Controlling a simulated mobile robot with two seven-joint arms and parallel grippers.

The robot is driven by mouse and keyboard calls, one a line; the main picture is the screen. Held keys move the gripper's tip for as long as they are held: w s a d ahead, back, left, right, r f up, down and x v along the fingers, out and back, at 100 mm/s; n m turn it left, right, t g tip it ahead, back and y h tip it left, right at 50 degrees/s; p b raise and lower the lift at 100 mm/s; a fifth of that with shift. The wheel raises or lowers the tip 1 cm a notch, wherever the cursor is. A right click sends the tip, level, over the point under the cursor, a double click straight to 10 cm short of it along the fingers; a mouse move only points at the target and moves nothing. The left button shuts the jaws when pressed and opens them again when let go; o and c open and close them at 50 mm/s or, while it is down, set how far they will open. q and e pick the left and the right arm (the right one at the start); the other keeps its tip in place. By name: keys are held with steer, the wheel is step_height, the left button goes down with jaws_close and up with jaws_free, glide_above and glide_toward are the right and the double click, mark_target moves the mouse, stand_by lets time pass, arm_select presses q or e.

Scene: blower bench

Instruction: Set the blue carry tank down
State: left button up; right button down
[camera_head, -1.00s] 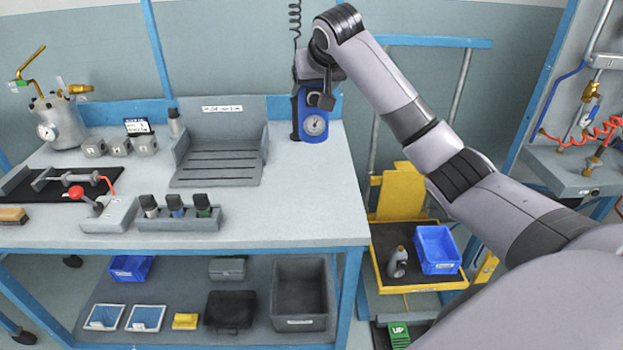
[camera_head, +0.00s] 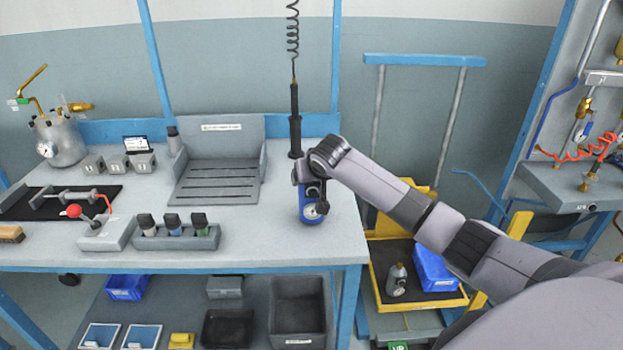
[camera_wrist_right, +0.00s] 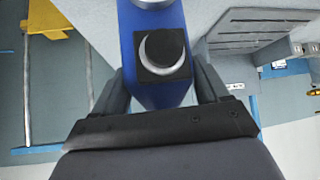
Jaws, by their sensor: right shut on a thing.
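The blue carry tank (camera_head: 308,213) has a round white gauge on its front. It is upright at the right end of the workbench top (camera_head: 270,235), in front of the hanging black driver. My right gripper (camera_head: 312,184) is over its top, and my wrist partly hides it. In the right wrist view the blue body (camera_wrist_right: 150,95) sits between the two fingers of my right gripper (camera_wrist_right: 160,82), with a black square and a round pale part showing. I cannot tell whether its base touches the bench. My left gripper is not in view.
A black driver (camera_head: 295,122) hangs on a coiled cord behind the tank. A slotted grey tray (camera_head: 218,175) and a bottle rack (camera_head: 178,238) stand to the left. A yellow cart (camera_head: 425,303) with a blue bin (camera_head: 434,268) is at right. Bench room is clear around the tank.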

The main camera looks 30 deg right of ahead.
steer(key=shift+f, duration=0.25)
jaws_free()
steer(key=shift+f, duration=0.15)
steer(key=v, duration=1.2)
steer(key=s+a+f+n+y, duration=0.2)
steer(key=s+a+f, duration=0.35)
steer(key=f, duration=0.45)
steer(key=s+a+f+n+y, duration=0.2)
steer(key=s+a+f+n, duration=0.15)
steer(key=a+f, duration=0.5)
steer(key=s+a+f+t, duration=0.1)
steer(key=s+f, duration=0.3)
steer(key=s, duration=0.4)
steer(key=s+a+f+t+y, duration=0.1)
steer(key=s+f, duration=0.4)
steer(key=s, duration=0.3)
steer(key=shift+s+f+n, duration=0.2)
steer(key=shift+s+n, duration=0.15)
steer(key=shift+s, duration=0.05)
